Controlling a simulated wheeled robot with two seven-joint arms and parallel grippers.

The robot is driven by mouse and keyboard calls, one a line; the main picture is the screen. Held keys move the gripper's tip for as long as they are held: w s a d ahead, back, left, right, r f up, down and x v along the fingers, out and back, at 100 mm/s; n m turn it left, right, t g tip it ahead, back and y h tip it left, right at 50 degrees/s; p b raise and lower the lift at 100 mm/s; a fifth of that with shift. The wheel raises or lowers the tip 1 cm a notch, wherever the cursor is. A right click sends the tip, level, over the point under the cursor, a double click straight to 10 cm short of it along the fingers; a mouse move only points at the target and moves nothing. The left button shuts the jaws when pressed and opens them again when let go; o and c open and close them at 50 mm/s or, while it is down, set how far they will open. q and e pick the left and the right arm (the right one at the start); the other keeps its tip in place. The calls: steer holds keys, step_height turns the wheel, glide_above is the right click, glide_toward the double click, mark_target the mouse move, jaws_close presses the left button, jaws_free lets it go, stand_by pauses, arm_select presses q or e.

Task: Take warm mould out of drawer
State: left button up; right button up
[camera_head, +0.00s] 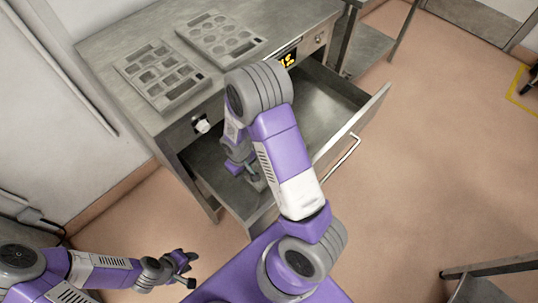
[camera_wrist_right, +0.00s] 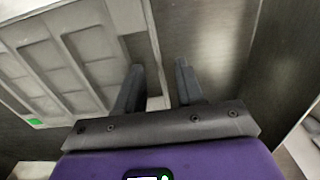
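A grey mould (camera_wrist_right: 75,50) with rectangular compartments and a small green patch shows at the left of the right wrist view. The drawer (camera_head: 345,143) is pulled open. My right gripper (camera_wrist_right: 158,85) is open, one finger on each side of the mould's right edge strip; I cannot tell whether they touch it. It also shows low inside the drawer in the head view (camera_head: 257,183). My left gripper (camera_head: 193,270) is open and empty, over the floor.
An orange-lit display (camera_head: 287,59) is on the cabinet front. The drawer's handle (camera_head: 340,158) juts outward.

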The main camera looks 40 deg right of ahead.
steer(key=shift+f, duration=0.8)
steer(key=shift+r, duration=0.1)
jaws_close()
step_height(320, 180, up, 14)
steer(key=p, duration=0.7)
steer(key=shift+r, duration=0.1)
